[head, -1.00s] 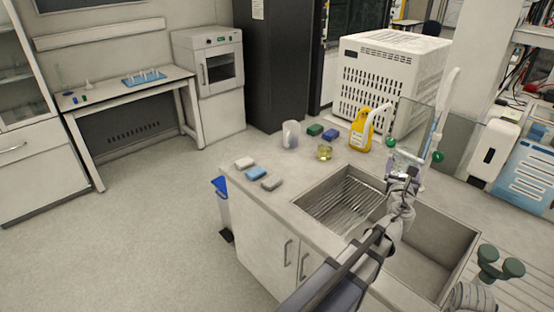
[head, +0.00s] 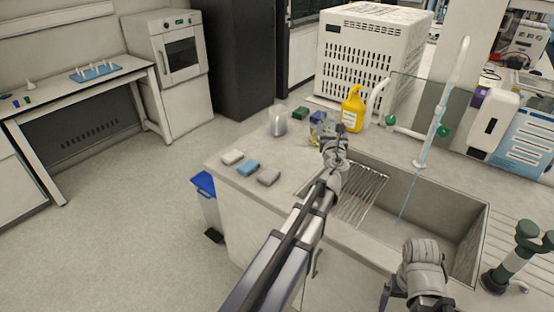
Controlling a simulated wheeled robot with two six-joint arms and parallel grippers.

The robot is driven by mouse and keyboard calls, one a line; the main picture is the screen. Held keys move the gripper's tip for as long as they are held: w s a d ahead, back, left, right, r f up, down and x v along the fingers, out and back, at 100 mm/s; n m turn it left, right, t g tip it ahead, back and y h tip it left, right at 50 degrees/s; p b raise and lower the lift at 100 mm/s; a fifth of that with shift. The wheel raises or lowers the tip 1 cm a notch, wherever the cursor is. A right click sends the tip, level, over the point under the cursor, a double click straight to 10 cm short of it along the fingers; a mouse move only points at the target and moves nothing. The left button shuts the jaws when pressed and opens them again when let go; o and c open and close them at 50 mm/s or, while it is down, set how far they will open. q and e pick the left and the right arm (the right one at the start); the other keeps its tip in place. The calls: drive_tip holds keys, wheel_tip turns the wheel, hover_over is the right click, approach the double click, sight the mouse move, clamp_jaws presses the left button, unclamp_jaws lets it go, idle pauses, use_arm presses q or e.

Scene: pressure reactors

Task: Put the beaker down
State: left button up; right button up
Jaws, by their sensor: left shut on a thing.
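My left gripper (head: 338,136) is over the counter behind the sink's left end, shut on a clear glass beaker (head: 328,127). The beaker is mostly hidden by the gripper and wrist, so I cannot tell whether it touches the counter. A small beaker with yellow liquid (head: 314,134) stands just left of it, partly overlapped. A larger cloudy beaker (head: 277,122) stands further left on the counter. My right arm's wrist shows at the bottom right; its fingers are not clear.
The sink (head: 440,205) has a metal rack (head: 362,195) in its left part. A thin blue stream falls from the tap (head: 452,85). A yellow bottle (head: 353,108) stands behind the gripper. White (head: 232,157), blue (head: 248,168) and grey (head: 269,177) blocks lie along the counter's left side.

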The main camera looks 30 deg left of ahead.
drive_tip(key=shift+o, duration=0.5)
wheel_tip(320, 180, down, 11)
drive_tip(key=b, duration=0.9)
drive_tip(key=shift+f, duration=0.15)
use_arm(q)
drive_tip(key=w+a+f+n+g+y, duration=0.1)
drive_tip(key=w+a+f+y, duration=0.1)
drive_tip(key=a+f, duration=0.55)
drive_tip(key=w+a+f+n+g+y, duration=0.15)
drive_tip(key=a+f, duration=0.25)
drive_tip(key=a, duration=0.7)
drive_tip(key=shift+t, duration=0.25)
drive_tip(key=f+b, duration=1)
drive_tip(key=shift+s+d, duration=0.15)
drive_tip(key=shift+d, duration=0.05)
use_arm(e)
wheel_tip(320, 180, down, 10)
drive_tip(key=shift+f, duration=0.15)
use_arm(q)
drive_tip(key=shift+f, duration=0.2)
drive_tip(key=o, duration=1.2)
drive_tip(key=shift+r, duration=0.1)
drive_tip(key=shift+o, duration=0.2)
drive_tip(key=shift+r, duration=0.1)
drive_tip(key=shift+r, duration=0.1)
drive_tip(key=v, duration=1.2)
